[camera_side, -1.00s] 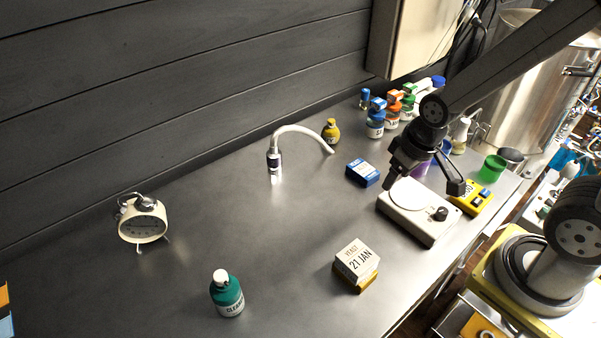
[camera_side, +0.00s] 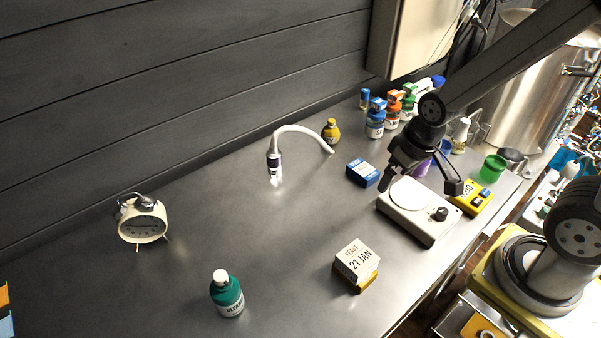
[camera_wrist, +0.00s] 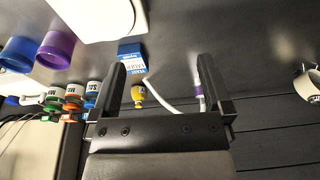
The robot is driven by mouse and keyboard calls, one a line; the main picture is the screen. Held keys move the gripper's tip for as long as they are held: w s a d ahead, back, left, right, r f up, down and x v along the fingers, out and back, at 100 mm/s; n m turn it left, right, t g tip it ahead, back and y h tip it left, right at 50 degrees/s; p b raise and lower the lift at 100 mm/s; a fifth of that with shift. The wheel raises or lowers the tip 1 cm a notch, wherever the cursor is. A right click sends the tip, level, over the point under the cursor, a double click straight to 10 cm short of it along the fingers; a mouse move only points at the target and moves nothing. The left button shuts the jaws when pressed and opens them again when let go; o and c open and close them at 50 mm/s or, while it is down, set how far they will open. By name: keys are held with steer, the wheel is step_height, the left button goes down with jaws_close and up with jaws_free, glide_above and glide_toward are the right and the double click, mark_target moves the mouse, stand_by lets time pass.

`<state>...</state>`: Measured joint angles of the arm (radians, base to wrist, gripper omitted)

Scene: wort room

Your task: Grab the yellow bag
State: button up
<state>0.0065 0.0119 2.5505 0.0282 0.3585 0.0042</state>
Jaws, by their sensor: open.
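The yellow bag (camera_side: 331,132) is small and rounded with a narrow top. It stands at the back of the steel counter near the wall in the side view, just right of the white curved tube. In the wrist view the yellow bag (camera_wrist: 138,95) shows between the fingers, closer to the left finger. The fingers are apart from the bag.
A blue box (camera_side: 363,172) lies between my gripper and the bag. Several capped bottles (camera_side: 376,122) stand right of the bag. The curved-tube fixture (camera_side: 274,160) stands left.

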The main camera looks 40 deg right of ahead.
mark_target(331, 131)
steer(key=w+f+m+y, duration=0.2)
steer(key=w+m, duration=0.2)
steer(key=m, duration=0.2)
steer(key=w+d+f+m+t+y, duration=0.1)
steer(key=w+f+m+y, duration=0.1)
steer(key=w+m, duration=0.3)
steer(key=w+d+f+m+t+y, duration=0.1)
steer(key=w+f+m+y, duration=0.1)
steer(key=m, duration=0.6)
steer(key=shift+w+m+y, duration=0.3)
steer(key=shift+w+y, duration=0.4)
steer(key=shift+w, duration=0.65)
steer(key=w+d+m+t, duration=0.1)
steer(key=w+d+m, duration=0.1)
steer(key=w+d+f+m+t, duration=0.1)
steer(key=w+d+m+t, duration=0.2)
steer(key=w+m, duration=0.1)
steer(key=shift+w+d+f+m+t, duration=0.1)
steer(key=shift+d+f+m+t, duration=0.2)
steer(key=shift+d+f, duration=0.1)
steer(key=w+d+m+t, duration=0.1)
steer(key=d, duration=0.1)
steer(key=w+d+f+m+t+h, duration=0.1)
steer(key=d+m, duration=0.1)
steer(key=w+d+m+t+h, duration=0.1)
steer(key=d+m, duration=0.1)
steer(key=shift+w+d+f, duration=0.1)
steer(key=shift+d+f, duration=0.15)
steer(key=shift+w+a, duration=0.1)
steer(key=shift+x, duration=1.2)
